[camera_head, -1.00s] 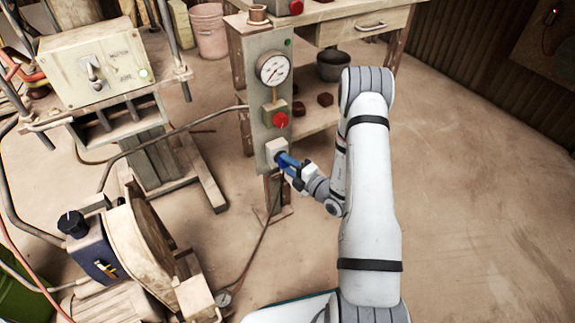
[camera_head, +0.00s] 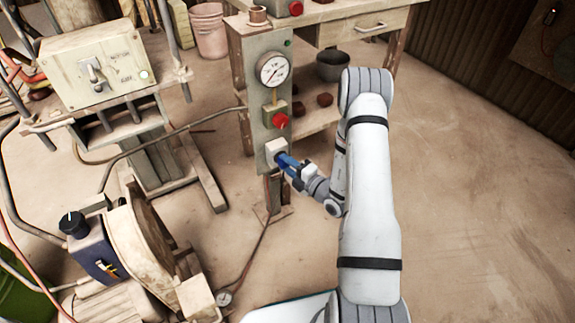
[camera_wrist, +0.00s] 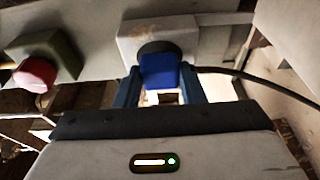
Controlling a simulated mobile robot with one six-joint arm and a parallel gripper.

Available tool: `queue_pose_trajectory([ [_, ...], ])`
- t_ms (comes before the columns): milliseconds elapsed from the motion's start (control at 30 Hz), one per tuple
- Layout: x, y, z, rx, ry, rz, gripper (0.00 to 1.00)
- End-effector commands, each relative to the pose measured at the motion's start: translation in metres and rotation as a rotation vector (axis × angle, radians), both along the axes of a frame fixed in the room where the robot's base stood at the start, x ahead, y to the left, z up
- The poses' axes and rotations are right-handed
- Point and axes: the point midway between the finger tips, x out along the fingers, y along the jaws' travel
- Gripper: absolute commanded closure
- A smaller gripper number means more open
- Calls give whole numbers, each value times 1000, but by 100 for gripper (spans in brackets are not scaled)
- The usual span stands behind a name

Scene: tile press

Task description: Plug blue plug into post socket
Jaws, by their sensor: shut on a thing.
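The blue plug (camera_wrist: 159,71) is between my gripper's fingers in the wrist view, with its dark front end against the pale socket box (camera_wrist: 140,32). In the head view the socket box (camera_head: 276,150) is low on the grey post (camera_head: 261,108). My gripper (camera_head: 290,167) is shut on the plug right in front of it. The plug looks lined up with the socket and touching it. How deep it sits is hidden by the plug body. A dark cable (camera_wrist: 250,77) runs from the plug to the right in the wrist view.
Above the socket the post carries a red knob (camera_head: 279,121) and a round gauge (camera_head: 273,70). A workbench (camera_head: 345,20) stands behind it. A press with a switch box (camera_head: 92,65) and a motor unit (camera_head: 100,245) are at left. The floor at right is clear.

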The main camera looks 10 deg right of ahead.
Motion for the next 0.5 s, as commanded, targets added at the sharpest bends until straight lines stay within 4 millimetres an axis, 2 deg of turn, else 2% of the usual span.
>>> queue_pose_trajectory([
  [500,5,2,0,0,0,1,91],
])
